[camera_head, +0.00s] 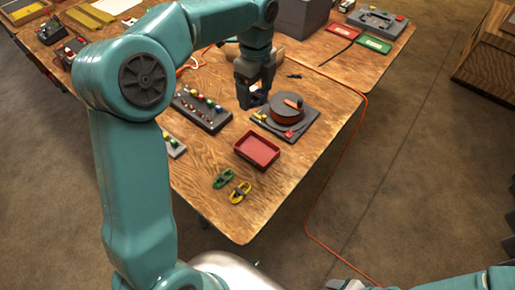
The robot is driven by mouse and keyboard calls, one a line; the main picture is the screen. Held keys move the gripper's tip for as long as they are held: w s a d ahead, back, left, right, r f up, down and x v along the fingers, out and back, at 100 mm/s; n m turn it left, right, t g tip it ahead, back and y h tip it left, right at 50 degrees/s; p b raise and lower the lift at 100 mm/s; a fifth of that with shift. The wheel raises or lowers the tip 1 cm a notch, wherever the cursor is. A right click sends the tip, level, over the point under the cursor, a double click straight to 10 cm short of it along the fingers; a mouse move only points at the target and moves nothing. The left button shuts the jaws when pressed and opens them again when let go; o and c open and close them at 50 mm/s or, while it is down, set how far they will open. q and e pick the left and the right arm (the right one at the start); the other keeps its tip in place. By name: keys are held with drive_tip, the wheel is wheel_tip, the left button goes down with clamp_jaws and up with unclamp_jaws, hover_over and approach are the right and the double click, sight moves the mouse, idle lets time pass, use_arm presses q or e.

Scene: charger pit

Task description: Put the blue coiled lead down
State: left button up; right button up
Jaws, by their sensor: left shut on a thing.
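My left gripper (254,101) is at the end of the teal arm, above the wooden table, shut on a small blue thing (259,96), likely the blue coiled lead. Most of it is hidden by the fingers. The gripper is just left of a dark board with a brown round drum (288,111). Whether the lead touches anything below cannot be told. A green coiled lead (224,178) and a yellow coiled lead (240,191) lie on the near part of the table. My right gripper does not show; only part of my right arm is at the bottom right.
A red tray (250,160) lies on the table (222,225) between the drum board and the coiled leads. A dark panel with coloured knobs (200,111) is left of the gripper. An orange cable (308,215) hangs past the right edge. The near table corner is clear.

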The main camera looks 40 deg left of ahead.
use_arm(q)
wheel_tip(320, 180, down, 20)
drive_tip(key=shift+r+b, duration=0.1)
drive_tip(key=shift+b, duration=0.5)
drive_tip(key=shift+f+b, duration=0.3)
drive_tip(key=shift+f, duration=0.3)
drive_tip(key=o, duration=0.8)
drive_tip(key=shift+s, duration=0.1)
drive_tip(key=shift+c, duration=0.2)
drive_tip(key=shift+o, duration=0.6)
drive_tip(key=shift+f, duration=0.1)
